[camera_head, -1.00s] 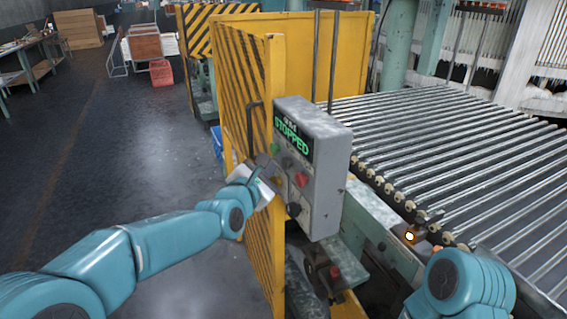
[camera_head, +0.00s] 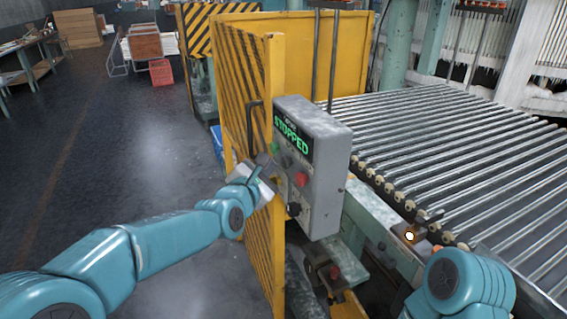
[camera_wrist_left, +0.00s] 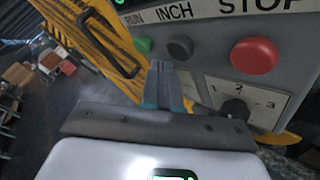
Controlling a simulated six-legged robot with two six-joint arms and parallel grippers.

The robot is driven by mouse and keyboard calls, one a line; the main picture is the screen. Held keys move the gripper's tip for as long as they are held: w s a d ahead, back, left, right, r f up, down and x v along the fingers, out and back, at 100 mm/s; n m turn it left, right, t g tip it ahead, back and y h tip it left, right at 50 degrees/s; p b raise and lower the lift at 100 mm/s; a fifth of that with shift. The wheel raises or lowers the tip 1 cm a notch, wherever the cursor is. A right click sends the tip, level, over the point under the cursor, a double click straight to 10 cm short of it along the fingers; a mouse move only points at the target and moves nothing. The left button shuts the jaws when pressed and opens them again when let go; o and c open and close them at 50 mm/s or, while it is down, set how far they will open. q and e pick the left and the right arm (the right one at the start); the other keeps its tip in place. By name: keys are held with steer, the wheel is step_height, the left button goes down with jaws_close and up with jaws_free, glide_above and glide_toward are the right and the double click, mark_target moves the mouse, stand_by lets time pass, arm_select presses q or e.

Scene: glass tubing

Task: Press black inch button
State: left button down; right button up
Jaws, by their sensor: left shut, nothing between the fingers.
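The grey control box (camera_head: 328,155) hangs beside the yellow guard, with a lit "STOPPED" display (camera_head: 292,138). The black inch button (camera_wrist_left: 180,47) sits under the "INCH" label in the left wrist view. The green run button (camera_wrist_left: 144,46) is to its left and the larger red stop button (camera_wrist_left: 254,55) to its right. My left gripper (camera_wrist_left: 165,68) is shut and empty. Its tips appear just below the black button, in front of the panel; I cannot tell whether they touch it. In the head view the left gripper (camera_head: 268,164) is beside the box face. My right gripper is not in view.
A yellow striped guard (camera_head: 247,115) stands close beside my left arm. A roller conveyor (camera_head: 470,150) fills the right side. A dark knob (camera_wrist_left: 236,110) is below the red button. Open floor (camera_head: 150,140) lies to the left.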

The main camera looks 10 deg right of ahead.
arm_select(q)
steer(key=shift+d, duration=0.15)
stand_by(0.7)
steer(key=shift+w+d, duration=0.15)
steer(key=shift+d, duration=0.15)
steer(key=shift+w+d, duration=0.15)
steer(key=shift+d, duration=0.3)
stand_by(0.7)
steer(key=a+b, duration=0.1)
steer(key=b, duration=0.2)
steer(key=shift+s+a, duration=0.3)
steer(key=shift+a, duration=0.05)
stand_by(0.3)
